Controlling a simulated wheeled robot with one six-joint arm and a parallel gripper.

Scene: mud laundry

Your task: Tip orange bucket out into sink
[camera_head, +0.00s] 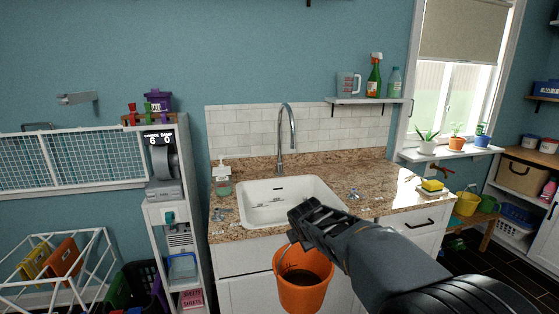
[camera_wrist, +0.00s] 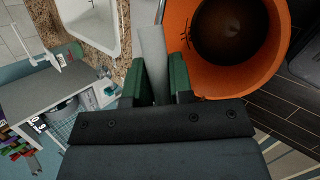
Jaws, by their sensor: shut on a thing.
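An orange bucket (camera_head: 303,289) hangs upright from my gripper (camera_head: 308,219), in front of the sink counter and below its top. The wrist view shows the bucket (camera_wrist: 275,75) from above, with dark brown contents (camera_wrist: 229,30) inside. My gripper (camera_wrist: 160,75) is shut in the wrist view, with a pale grey strip between its green-sided fingers. It appears to hold the bucket by its handle; the exact grip is partly hidden. The white sink (camera_head: 262,213) lies in the counter just behind my gripper, and its basin looks empty. Part of the sink (camera_wrist: 95,22) also shows in the wrist view.
A tall faucet (camera_head: 284,125) rises behind the sink. A soap bottle (camera_head: 222,180) stands at the counter's left and a yellow sponge (camera_head: 432,186) at its right. A white shelf unit (camera_head: 175,220) stands left of the counter. The counter edge (camera_head: 245,235) lies between bucket and basin.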

